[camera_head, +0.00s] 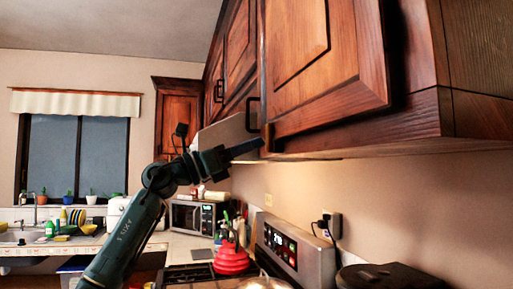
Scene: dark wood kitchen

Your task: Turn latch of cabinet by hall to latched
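The dark reddish wood wall cabinet (415,125) fills the upper right. Its panelled door (345,85) has a dark gap along its right edge; I cannot tell whether it is fully closed. A small orange-brown piece, possibly the latch (268,138), shows at the door's lower left corner; its position is not clear. My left gripper (259,143) is raised from the lower left, with its dark fingers pointing right at this piece. The tips are at or very near it; contact cannot be told. The fingers look like one bar, so their opening is unclear. My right gripper is out of view.
A range hood (228,133) and further cabinets with black handles (218,91) lie behind the gripper.

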